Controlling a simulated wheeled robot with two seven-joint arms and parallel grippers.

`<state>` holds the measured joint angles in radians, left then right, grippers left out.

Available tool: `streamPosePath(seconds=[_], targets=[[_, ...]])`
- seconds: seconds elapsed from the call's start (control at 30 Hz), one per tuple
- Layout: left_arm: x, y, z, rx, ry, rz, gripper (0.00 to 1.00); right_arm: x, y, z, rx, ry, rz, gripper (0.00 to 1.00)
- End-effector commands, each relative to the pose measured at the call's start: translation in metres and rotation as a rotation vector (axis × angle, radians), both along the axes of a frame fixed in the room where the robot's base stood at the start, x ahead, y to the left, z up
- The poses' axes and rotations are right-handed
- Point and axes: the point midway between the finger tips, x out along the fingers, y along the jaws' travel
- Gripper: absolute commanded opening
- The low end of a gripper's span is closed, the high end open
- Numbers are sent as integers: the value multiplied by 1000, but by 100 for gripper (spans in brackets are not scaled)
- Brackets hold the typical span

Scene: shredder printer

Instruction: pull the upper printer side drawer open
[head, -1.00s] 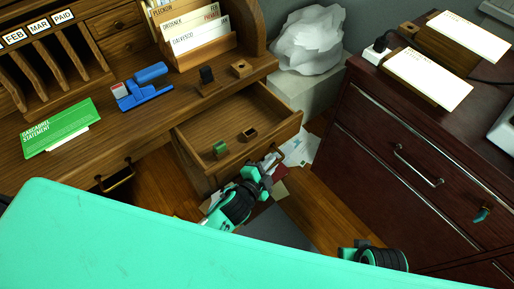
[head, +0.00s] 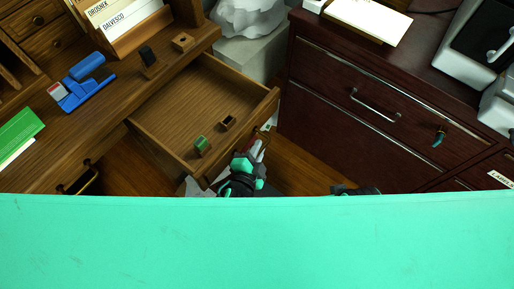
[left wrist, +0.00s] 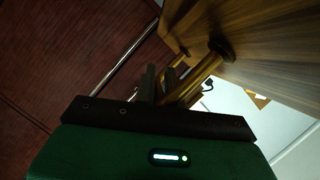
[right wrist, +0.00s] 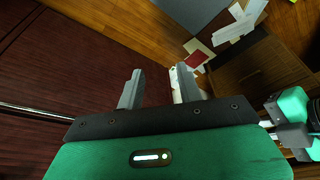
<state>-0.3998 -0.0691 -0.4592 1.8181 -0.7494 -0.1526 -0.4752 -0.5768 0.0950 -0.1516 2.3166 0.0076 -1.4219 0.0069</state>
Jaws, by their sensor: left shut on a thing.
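The wooden desk drawer (head: 172,117) stands pulled out toward me. My left gripper (head: 257,152) is at its front, shut on the brass handle (left wrist: 202,77), which shows between and beside its fingers in the left wrist view. The dark red cabinet's upper drawer (head: 335,82), with a silver bar handle (head: 376,107), is closed at the right. My right gripper (right wrist: 158,88) is open and empty in the right wrist view, above the floor near the dark red cabinet front. In the head view, my green body hides most of the arms.
A small green item (head: 202,145) and a small brown box (head: 228,122) lie inside the open drawer. A key with a teal tag (head: 439,136) hangs from the dark red cabinet. Papers and a wooden box (right wrist: 245,75) are on the floor.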

Motion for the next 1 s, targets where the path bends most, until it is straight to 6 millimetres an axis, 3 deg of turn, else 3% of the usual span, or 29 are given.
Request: streamPosePath(seconds=[0.03, 0.13, 0.53, 1.0], targets=[[-1, 0, -2, -1, 4, 1, 13, 0, 0, -1, 0, 1, 0, 36], [-1, 0, -2, -1, 4, 0, 32, 0, 0, -2, -1, 3, 0, 36], [-7, 3, 0, 0, 3, -1, 32, 2, 0, -2, -1, 2, 0, 36], [-79, 29, 17, -1, 6, 1, 32, 6, 0, -7, -2, 0, -1, 36]])
